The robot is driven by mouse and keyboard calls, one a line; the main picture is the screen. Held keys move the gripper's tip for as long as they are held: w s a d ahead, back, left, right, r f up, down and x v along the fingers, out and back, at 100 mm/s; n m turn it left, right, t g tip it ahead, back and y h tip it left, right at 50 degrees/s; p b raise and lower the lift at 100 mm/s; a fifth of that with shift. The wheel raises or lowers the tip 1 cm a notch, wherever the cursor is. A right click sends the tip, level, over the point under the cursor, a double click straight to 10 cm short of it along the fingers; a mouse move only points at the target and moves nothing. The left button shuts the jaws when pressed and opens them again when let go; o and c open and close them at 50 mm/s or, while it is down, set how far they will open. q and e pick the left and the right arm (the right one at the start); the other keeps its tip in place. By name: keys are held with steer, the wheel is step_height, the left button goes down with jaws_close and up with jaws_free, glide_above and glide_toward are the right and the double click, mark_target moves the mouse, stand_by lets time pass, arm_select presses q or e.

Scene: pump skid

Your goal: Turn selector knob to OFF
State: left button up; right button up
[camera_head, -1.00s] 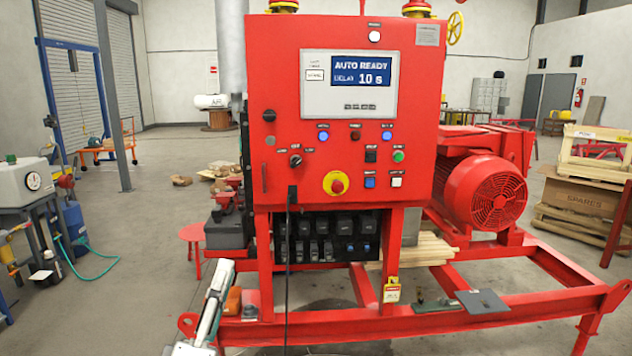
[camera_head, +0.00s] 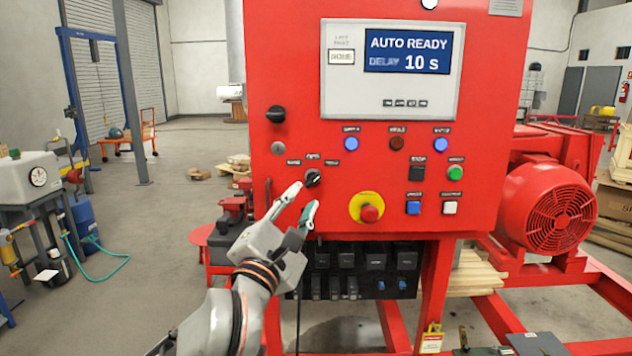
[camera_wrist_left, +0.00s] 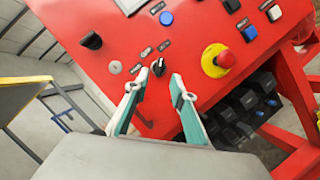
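The selector knob (camera_head: 312,178) is a small black knob on the red control panel (camera_head: 340,205), under a row of small labels too small to read surely. My left gripper (camera_head: 302,199) is in front of the panel, just below and left of the knob, with its fingers apart and nothing between them. In the left wrist view the same knob (camera_wrist_left: 158,67) lies just beyond and between the two open fingertips (camera_wrist_left: 155,85), and no contact shows. The right gripper is in neither view.
A red emergency button (camera_head: 370,213) on a yellow ring sits right of the knob. A larger black knob (camera_head: 276,114) is above left. The display (camera_head: 408,52) reads AUTO READY, DELAY 10 s. Black breakers (camera_head: 346,258) line up below the panel.

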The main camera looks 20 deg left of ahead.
mark_target(312, 183)
arm_select(q)
steer(key=x, duration=0.6)
steer(key=shift+w, duration=0.25)
jaws_close()
